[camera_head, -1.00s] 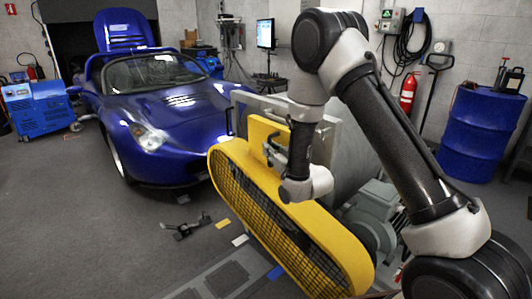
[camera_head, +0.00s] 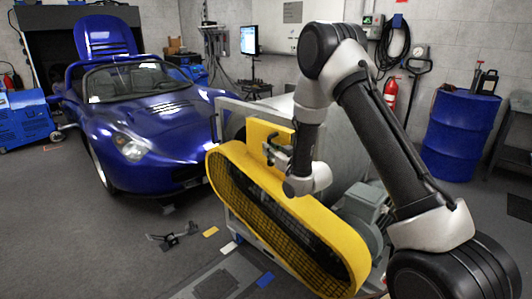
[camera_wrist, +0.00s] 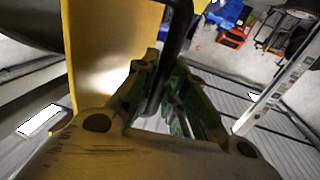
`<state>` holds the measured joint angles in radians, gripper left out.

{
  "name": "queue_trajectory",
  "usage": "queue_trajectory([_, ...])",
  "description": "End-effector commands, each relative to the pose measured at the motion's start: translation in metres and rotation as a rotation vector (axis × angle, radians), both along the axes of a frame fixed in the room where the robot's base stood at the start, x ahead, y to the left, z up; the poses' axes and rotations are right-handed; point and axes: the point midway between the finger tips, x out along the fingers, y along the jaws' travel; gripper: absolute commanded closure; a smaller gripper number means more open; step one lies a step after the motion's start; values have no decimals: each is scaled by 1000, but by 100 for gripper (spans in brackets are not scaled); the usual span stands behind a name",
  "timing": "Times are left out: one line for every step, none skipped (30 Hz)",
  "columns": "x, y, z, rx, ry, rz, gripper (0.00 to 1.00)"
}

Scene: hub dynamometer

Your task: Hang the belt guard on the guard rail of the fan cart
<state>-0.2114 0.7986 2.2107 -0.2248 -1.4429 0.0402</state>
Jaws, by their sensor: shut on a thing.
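The yellow belt guard (camera_head: 325,228), a long rounded cover with dark mesh, hangs tilted from my gripper (camera_head: 278,157). My gripper is shut on the guard's dark handle (camera_wrist: 178,40). The guard's yellow panel (camera_wrist: 98,60) fills the upper left of the wrist view. The fan cart, with a pale grey frame (camera_head: 228,112) and a grey motor (camera_head: 364,203), stands behind the guard, which hides much of it. The guard rail cannot be told apart clearly from the cart's frame. Whether the guard touches the cart cannot be told.
A blue car (camera_head: 150,120) stands left of the cart. A blue drum (camera_head: 460,135) and a red fire extinguisher (camera_head: 390,93) stand by the wall on the right. A dark bracket-like object (camera_head: 172,237) lies on the floor at front left. The floor at left is mostly clear.

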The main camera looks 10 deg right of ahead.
Motion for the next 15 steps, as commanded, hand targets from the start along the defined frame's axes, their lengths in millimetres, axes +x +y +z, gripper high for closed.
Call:
queue_trajectory([3, -4, 2, 2, -6, -2, 100])
queue_trajectory([5, -5, 2, 2, -6, -2, 100])
queue_trajectory([6, -8, 2, 2, -6, -2, 100])
queue_trajectory([8, -10, 2, 1, -5, -2, 100])
queue_trajectory([9, -11, 2, 1, -5, -2, 100])
queue_trajectory([10, -14, 2, 1, -5, -2, 100])
queue_trajectory([12, -16, 2, 1, -5, -2, 100])
queue_trajectory([13, -17, 2, 1, -5, -2, 100])
queue_trajectory([15, -20, 2, 2, -6, -2, 100])
queue_trajectory([16, -21, 2, 2, -6, -1, 100])
queue_trajectory([18, -23, 2, 2, -6, -1, 100])
queue_trajectory([19, -26, 2, 2, -6, -2, 100])
queue_trajectory([21, -27, 2, 2, -6, -2, 100])
queue_trajectory([22, -29, 2, 2, -6, -2, 100])
queue_trajectory([23, -31, 2, 1, -5, -1, 100])
